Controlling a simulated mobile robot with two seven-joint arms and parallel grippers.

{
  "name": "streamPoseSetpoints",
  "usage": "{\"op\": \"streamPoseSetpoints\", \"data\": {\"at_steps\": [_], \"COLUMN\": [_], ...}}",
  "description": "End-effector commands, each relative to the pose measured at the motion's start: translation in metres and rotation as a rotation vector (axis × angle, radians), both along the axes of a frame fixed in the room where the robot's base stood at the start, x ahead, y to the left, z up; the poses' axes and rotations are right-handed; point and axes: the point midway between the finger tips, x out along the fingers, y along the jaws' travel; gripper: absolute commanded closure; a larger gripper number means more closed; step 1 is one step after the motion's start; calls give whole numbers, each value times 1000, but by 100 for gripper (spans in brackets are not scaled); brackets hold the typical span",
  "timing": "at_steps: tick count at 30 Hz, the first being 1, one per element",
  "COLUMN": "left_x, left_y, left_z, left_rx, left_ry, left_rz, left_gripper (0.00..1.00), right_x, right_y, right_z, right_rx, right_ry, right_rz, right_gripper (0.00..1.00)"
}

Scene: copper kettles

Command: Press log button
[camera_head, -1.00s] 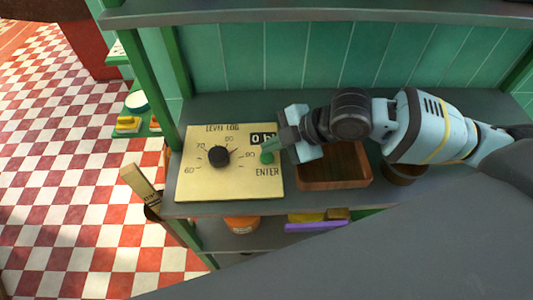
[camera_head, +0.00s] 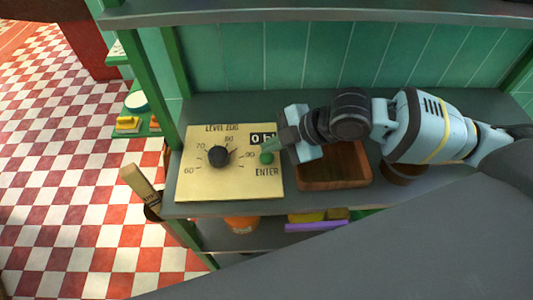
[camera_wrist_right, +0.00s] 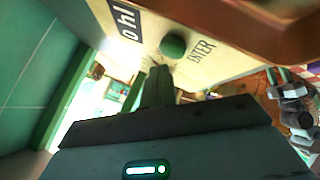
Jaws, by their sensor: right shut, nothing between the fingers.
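The cream panel (camera_head: 205,183) lies on the grey shelf, marked "LEVEL LOG" at the top and "ENTER" at lower right. It has a black dial knob (camera_head: 218,156) in the middle and a small black display (camera_head: 262,139) at upper right. The green button (camera_head: 267,158) sits above the word "ENTER"; it also shows in the right wrist view (camera_wrist_right: 173,46). My right gripper (camera_head: 272,147) is shut and empty, its fingertips right at the button's upper edge. In the right wrist view the fingertips (camera_wrist_right: 158,72) appear just below the button; I cannot tell whether they touch. My left gripper is not in view.
A brown wooden tray (camera_head: 335,184) stands right of the panel, under my right wrist. A round brown pot (camera_head: 402,172) is farther right. An upper shelf (camera_head: 330,14) runs above. A wooden-handled tool (camera_head: 140,185) stands at the left edge.

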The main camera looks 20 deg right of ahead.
Motion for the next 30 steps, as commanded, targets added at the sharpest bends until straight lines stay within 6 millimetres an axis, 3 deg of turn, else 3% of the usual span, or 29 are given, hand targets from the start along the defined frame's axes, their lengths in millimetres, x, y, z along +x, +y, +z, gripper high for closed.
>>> {"op": "streamPoseSetpoints", "data": {"at_steps": [30], "left_x": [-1], "left_y": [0], "left_z": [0], "left_rx": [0], "left_ry": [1], "left_rz": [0], "left_gripper": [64], "right_x": [0], "right_y": [0], "right_z": [-8], "right_rx": [0], "right_ry": [0], "right_rz": [0], "right_gripper": [100]}}
